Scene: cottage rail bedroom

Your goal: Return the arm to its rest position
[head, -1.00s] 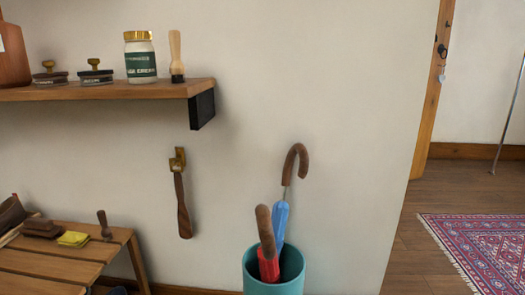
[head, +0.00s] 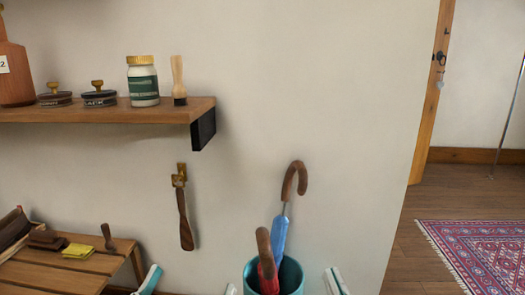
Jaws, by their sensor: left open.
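Pale tips with teal edges show at the bottom edge of the head view. The two on the left look like the fingers of my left gripper (head: 190,284), which is open with nothing visible between them. They are in front of the wall, below the hanging shoehorn (head: 185,215). Another pale tip, right of the umbrella stand (head: 249,283), seems to be part of my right gripper (head: 336,281). Too little of it shows to tell its opening. The rest of both arms is below the picture.
The stand holds a blue umbrella (head: 279,236) and a red umbrella (head: 266,277). A wooden shelf (head: 110,109) carries a jar (head: 143,85), tins, a brush and a bottle. A slatted bench (head: 85,262) is lower left. Open floor (head: 410,250) and a patterned rug (head: 480,250) are right.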

